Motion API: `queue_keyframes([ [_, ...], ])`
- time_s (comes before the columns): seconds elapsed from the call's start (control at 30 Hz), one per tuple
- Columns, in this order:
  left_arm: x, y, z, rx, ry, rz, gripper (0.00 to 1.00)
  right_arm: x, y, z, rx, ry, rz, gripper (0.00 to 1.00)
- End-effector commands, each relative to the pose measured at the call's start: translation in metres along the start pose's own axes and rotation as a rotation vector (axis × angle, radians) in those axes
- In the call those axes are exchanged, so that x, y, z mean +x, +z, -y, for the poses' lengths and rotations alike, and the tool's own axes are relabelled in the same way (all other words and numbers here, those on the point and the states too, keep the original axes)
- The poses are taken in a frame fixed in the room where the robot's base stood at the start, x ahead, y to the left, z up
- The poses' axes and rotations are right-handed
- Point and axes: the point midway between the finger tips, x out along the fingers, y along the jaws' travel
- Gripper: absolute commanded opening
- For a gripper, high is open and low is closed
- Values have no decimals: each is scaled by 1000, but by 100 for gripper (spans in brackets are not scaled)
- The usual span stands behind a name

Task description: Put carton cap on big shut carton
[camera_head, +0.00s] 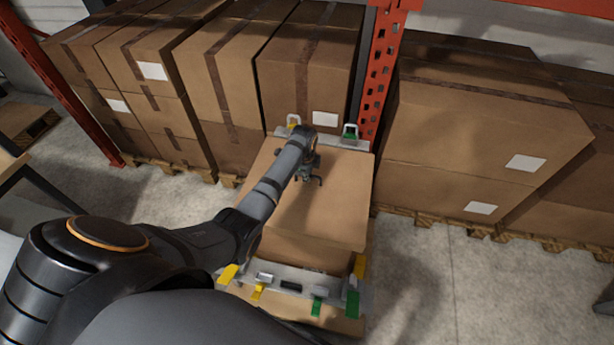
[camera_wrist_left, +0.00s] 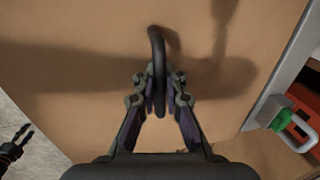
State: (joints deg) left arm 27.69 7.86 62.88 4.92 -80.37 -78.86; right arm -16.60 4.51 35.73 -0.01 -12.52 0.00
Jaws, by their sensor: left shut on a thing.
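The carton cap (camera_head: 335,200) is a flat brown panel with a dark loop handle (camera_wrist_left: 157,60). It lies over the top of the big shut carton (camera_head: 300,252), whose front shows below the cap's near edge. I cannot tell whether the cap rests fully on it. My left gripper (camera_head: 308,178) is above the cap; in the left wrist view its fingers (camera_wrist_left: 160,105) are closed on the handle. My right gripper (camera_wrist_left: 27,132) shows small at the left edge of the left wrist view, empty, its fingertips apart over the floor.
A grey metal bar with yellow and green clips (camera_head: 290,280) runs along the near side, another (camera_head: 345,142) along the far side. Stacked cartons (camera_head: 310,75) stand behind, beside an orange rack post (camera_head: 383,70). More cartons (camera_head: 470,120) stand right. The floor (camera_head: 450,285) at front right is clear.

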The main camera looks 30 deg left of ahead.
Motion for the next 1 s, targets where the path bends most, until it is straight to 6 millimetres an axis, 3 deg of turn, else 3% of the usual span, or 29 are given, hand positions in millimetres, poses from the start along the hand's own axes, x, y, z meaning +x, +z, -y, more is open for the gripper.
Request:
queue_keyframes([
  [0.13,14,0,-2,0,-1,0,0,16,19,2,-1,-1,25,40],
  [0.3,25,0,-5,0,-1,0,0,30,22,3,-1,-1,28,40],
  [0.57,37,0,-6,0,-1,0,0,34,15,3,-1,0,15,40],
  [1.0,37,0,-6,0,-1,0,0,33,13,3,-1,0,13,40],
])
